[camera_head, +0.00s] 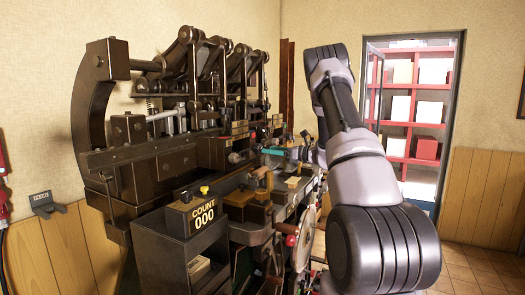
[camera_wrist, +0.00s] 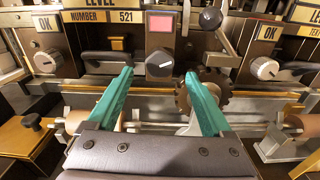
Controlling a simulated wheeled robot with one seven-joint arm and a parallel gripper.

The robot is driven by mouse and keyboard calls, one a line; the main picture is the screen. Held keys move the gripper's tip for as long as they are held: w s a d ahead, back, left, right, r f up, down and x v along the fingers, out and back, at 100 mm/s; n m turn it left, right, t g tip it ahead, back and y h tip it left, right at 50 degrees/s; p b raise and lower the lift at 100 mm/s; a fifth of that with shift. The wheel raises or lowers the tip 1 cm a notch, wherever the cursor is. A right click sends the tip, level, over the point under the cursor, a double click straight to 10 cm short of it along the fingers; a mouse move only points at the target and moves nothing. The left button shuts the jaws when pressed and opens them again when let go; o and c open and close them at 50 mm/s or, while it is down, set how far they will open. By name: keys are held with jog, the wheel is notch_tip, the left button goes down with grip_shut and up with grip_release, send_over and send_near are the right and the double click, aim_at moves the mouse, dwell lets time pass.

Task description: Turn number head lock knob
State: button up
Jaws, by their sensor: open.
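My gripper (camera_wrist: 160,84) is open and empty, its two teal fingers spread and pointing at the press front. A round knob with a white pointer mark (camera_wrist: 160,63) shows between and beyond the fingertips, on a dark panel below a red-pink window; neither finger visibly touches it. A second knob (camera_wrist: 47,60) is at the left, below an OK label and beside the plate reading NUMBER 521 (camera_wrist: 98,16). No readable label names either one as the lock knob. In the head view my gripper (camera_head: 274,152) is at the press front, and the knobs are too small to tell.
A third knob (camera_wrist: 264,68) is at the right. A toothed wheel (camera_wrist: 205,92) sits close by the right finger, and a ball-ended lever (camera_wrist: 211,18) stands above. A metal rail runs below the knobs. The COUNT 000 box (camera_head: 196,214) is at the near end of the press.

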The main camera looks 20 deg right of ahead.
aim_at(258, 149)
jog(key=x, duration=0.4)
jog(key=shift+w+a, duration=0.25)
jog(key=shift+a, duration=0.05)
grip_shut()
